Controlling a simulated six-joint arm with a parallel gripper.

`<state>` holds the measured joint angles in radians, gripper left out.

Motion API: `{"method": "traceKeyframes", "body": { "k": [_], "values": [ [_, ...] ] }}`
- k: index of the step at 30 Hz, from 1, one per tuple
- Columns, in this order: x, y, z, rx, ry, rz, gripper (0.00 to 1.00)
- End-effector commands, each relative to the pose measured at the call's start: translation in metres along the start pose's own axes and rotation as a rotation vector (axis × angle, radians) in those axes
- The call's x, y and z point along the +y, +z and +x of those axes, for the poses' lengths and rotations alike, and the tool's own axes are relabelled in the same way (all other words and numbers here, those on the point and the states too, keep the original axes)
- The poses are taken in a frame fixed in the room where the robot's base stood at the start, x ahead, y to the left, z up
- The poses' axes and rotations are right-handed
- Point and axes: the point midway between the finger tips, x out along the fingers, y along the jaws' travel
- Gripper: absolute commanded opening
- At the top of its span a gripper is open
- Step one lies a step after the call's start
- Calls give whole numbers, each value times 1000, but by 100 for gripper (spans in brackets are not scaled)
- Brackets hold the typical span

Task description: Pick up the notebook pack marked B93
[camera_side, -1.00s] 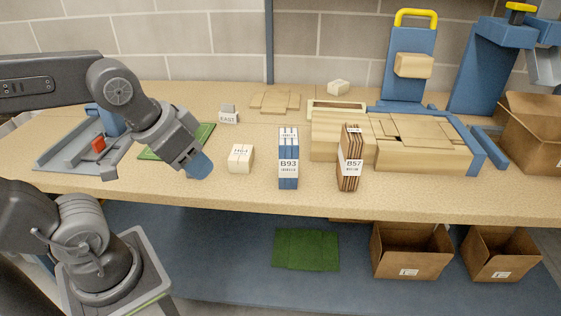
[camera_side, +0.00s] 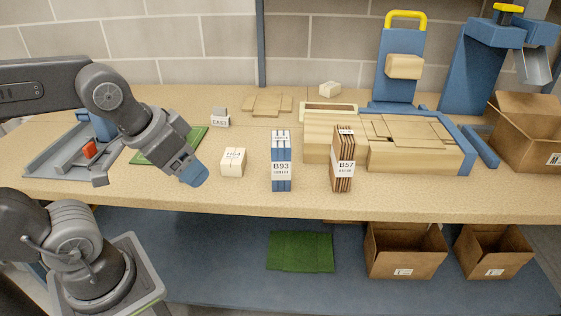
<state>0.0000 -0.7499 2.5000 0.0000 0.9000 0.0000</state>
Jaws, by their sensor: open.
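The notebook pack marked B93 (camera_side: 281,178) is blue and white and stands upright near the front edge of the table. My gripper (camera_side: 194,174) is to its left, a little above the table, tilted down and to the right. It is open and empty, and apart from the pack. A small cream block marked H64 or similar (camera_side: 233,164) stands between my gripper and the B93 pack.
A brown striped pack marked B57 (camera_side: 343,175) stands to the right of B93, with wooden blocks (camera_side: 385,155) behind it. A small EAST sign (camera_side: 220,118) and a green mat (camera_side: 160,150) lie behind my gripper. Open cardboard boxes (camera_side: 403,270) are below the table.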

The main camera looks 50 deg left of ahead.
Motion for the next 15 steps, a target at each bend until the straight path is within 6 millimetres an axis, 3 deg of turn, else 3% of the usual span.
{"method": "traceKeyframes", "body": {
  "k": [5, 11, 15],
  "values": [
    [0, 0, 0, 0, 0, 0, 83],
    [0, 0, 0, 0, 0, -1, 83],
    [-2, -13, 0, -15, -14, -38, 83]
  ]
}}
